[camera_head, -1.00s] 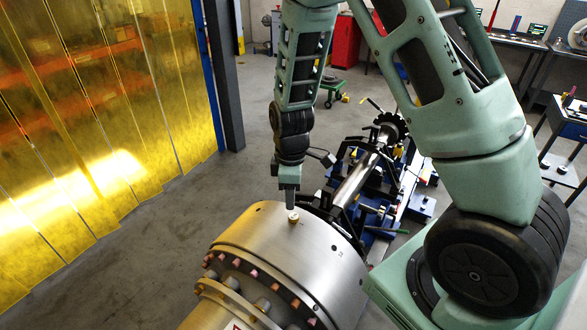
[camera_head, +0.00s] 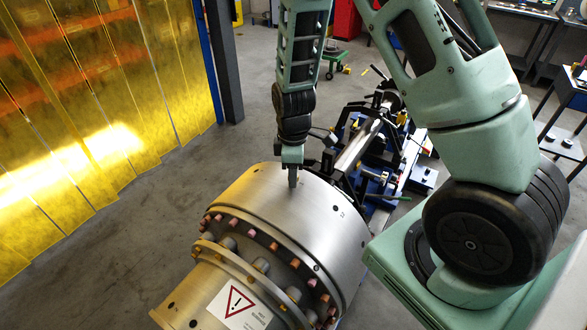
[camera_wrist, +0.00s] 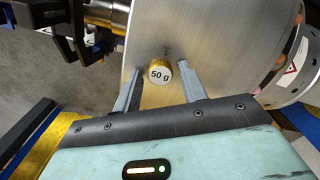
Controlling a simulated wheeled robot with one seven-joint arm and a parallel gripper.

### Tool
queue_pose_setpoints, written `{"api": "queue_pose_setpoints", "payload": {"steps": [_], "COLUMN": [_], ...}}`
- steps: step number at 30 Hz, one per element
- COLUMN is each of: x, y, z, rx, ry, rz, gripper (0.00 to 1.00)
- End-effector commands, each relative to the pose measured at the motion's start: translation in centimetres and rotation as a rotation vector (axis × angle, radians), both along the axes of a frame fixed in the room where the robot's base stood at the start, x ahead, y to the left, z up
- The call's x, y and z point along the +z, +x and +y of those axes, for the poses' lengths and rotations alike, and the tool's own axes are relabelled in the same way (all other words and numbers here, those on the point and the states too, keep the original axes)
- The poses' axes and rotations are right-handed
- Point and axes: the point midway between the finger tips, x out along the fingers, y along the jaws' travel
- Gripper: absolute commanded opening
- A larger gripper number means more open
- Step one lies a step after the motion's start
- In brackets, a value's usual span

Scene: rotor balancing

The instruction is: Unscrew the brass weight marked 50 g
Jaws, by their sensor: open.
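The brass weight marked 50 g (camera_wrist: 159,76) stands on the curved metal face of the rotor drum (camera_wrist: 215,40). In the wrist view its marked end faces me. My gripper (camera_wrist: 160,68) is open, with one finger on each side of the weight and a visible gap to both. In the head view my gripper (camera_head: 293,182) points down at the top of the drum (camera_head: 270,205). The weight cannot be made out there, hidden at the fingers.
A bolted flange with a warning label (camera_head: 238,302) is at the near end of the drum. A shaft (camera_head: 357,145) on a blue stand (camera_head: 385,178) lies behind it. A yellow strip curtain (camera_head: 100,120) hangs at left. Grey floor between is clear.

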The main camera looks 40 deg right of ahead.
Motion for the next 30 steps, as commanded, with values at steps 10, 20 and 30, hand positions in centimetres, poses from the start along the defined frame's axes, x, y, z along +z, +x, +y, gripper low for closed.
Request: {"api": "queue_pose_setpoints", "payload": {"steps": [10, 20, 30], "x": [0.0, -0.17, 0.43], "y": [0.01, 0.04, -0.02], "z": [0.02, -0.04, -0.01], "rx": [0.0, 0.13, 0.798], "ry": [0.0, 0.001, 0.003], "rz": [0.0, -0.002, 0.0], "gripper": [0.11, 0.04, 0.04]}}
